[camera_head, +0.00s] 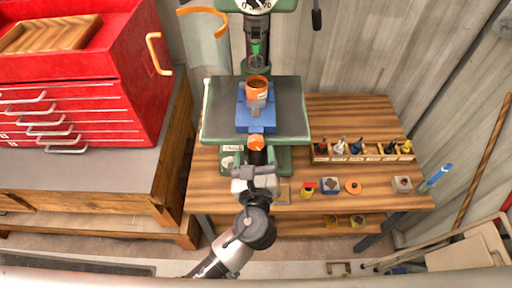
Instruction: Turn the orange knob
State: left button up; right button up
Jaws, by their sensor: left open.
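An orange round knob-like part (256,142) shows at the front of the blue vise (242,119) on the drill press's green-edged table (290,112). My left gripper (256,171) reaches up from the bottom, just below this orange part in the picture. Its jaws are open and look empty. I cannot tell whether it touches anything. Another orange round piece (353,187) lies on the wooden bench to the right, apart from the gripper. My right gripper is out of view.
An orange cylindrical piece (258,84) sits at the vise. A wooden rack (364,157) of small tools, a red-topped button (308,187) and a blue marker-like item (437,177) are on the bench. A red tool chest (90,100) stands left. Bare bench shows between the small items.

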pick_arm(q)
jog(key=s+b, duration=0.2)
jog(key=s, duration=0.5)
jog(key=shift+s, duration=0.15)
notch_tip(320, 180, down, 25)
jog(key=w+a+n+g+b, duration=0.1)
jog(key=a+n+g+b, duration=0.25)
jog(key=n+g, duration=0.2)
jog(key=s+a+f+n+g+b, duration=0.1)
jog(key=s+a+f+n+g, duration=0.15)
jog(key=f, duration=0.65)
jog(key=s+a+f+n+g+b, duration=0.2)
jog(key=s+a+f+n, duration=0.1)
jog(key=f, duration=0.6)
jog(key=s+a+f+n+g+b, duration=0.1)
jog(key=s+a+f+n+g, duration=0.1)
jog(key=s+a+f+n, duration=0.3)
jog(key=s+a+f+n+g+b, duration=0.1)
jog(key=s+a+f+n, duration=0.3)
jog(key=s+f+n, duration=0.4)
jog(key=s+a+f+n+g+b, duration=0.2)
jog(key=s+a+f+n+g, duration=0.2)
jog(key=s+f, duration=0.4)
jog(key=s+a+n, duration=0.1)
jog(key=s+n, duration=0.1)
jog(key=s, duration=0.1)
jog(key=shift+s+a+n, duration=0.15)
jog(key=shift+a+n, duration=0.15)
jog(key=shift+n, duration=0.1)
